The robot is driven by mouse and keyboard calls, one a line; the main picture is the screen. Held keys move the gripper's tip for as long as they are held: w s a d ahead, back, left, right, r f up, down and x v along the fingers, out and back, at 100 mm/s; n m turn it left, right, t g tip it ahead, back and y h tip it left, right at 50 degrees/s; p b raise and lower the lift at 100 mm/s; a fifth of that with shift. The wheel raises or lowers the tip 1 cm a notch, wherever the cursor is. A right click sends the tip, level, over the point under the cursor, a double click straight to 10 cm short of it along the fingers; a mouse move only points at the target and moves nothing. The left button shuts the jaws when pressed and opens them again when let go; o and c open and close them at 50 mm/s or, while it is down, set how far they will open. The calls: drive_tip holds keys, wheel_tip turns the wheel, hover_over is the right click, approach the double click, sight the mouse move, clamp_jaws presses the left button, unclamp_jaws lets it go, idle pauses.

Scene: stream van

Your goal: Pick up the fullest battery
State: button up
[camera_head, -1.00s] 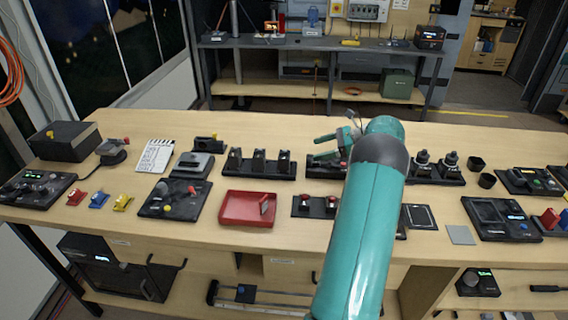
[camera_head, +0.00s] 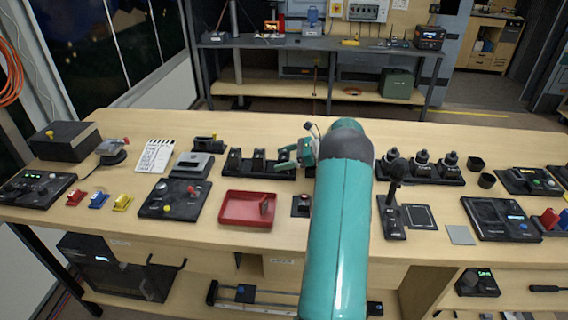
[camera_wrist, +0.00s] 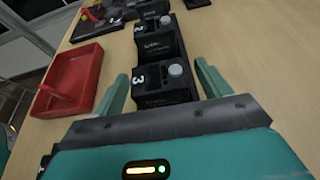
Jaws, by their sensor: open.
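A black rack (camera_head: 246,174) on the bench holds a row of dark upright blocks that look like batteries (camera_head: 258,159). In the wrist view, a near block (camera_wrist: 165,93) with a grey knob sits between my fingers, and another (camera_wrist: 158,42) stands beyond it. I cannot read any charge level. My gripper (camera_head: 286,156) is open over the rack's right end and hides part of it. In the wrist view, its two fingers (camera_wrist: 161,71) stand apart on either side of the near block, with nothing held.
A red tray (camera_head: 228,221) lies in front of the rack; it also shows in the wrist view (camera_wrist: 72,70). A black device with a stick (camera_head: 391,215) and several dark upright pieces (camera_head: 421,165) stand to the right. A grey-topped box (camera_head: 194,166) is to the left.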

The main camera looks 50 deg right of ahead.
drive_tip(key=c, duration=1.2)
drive_tip(key=shift+c, duration=0.2)
